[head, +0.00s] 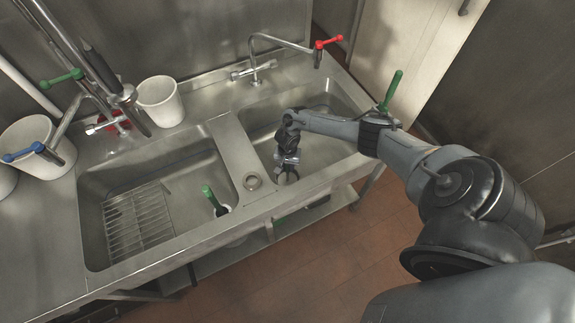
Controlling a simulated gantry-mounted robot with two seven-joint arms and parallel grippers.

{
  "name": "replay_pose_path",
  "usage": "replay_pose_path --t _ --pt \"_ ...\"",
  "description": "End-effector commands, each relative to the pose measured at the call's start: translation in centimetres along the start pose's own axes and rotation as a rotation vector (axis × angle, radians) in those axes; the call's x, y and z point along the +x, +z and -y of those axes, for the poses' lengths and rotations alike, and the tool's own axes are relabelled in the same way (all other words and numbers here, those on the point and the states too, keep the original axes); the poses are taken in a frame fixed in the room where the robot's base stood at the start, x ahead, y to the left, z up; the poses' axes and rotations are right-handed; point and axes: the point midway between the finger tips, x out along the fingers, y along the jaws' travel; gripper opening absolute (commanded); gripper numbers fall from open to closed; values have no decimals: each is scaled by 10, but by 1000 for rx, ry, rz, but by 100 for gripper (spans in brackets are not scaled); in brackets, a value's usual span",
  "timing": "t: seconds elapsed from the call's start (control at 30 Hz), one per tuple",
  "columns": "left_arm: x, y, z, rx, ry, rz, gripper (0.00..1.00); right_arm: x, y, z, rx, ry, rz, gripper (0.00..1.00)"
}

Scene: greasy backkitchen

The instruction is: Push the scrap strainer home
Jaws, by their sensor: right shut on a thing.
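My right gripper (288,168) reaches down into the right basin (330,103) of the steel sink, near its front wall. It is shut on a small dark thing (289,177) low in the basin, which looks like the scrap strainer. The gripper and the small size hide most of it, so I cannot tell how it sits against the basin floor or drain. My left gripper is not in view.
The left basin holds a wire rack (138,220) and a green-handled tool (212,198). White buckets (160,100) stand at the back left. Another green handle (393,88) rises behind my right arm.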

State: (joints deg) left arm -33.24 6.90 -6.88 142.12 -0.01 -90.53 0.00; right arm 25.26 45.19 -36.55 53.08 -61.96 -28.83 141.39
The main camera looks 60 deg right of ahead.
Motion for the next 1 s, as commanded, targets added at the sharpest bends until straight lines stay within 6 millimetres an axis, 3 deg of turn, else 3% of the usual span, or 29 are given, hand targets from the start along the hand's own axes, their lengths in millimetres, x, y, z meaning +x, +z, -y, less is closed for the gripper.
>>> replay_pose_path --t 1.0 --pt "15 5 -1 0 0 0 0 23 0 0 0 0 1 0"
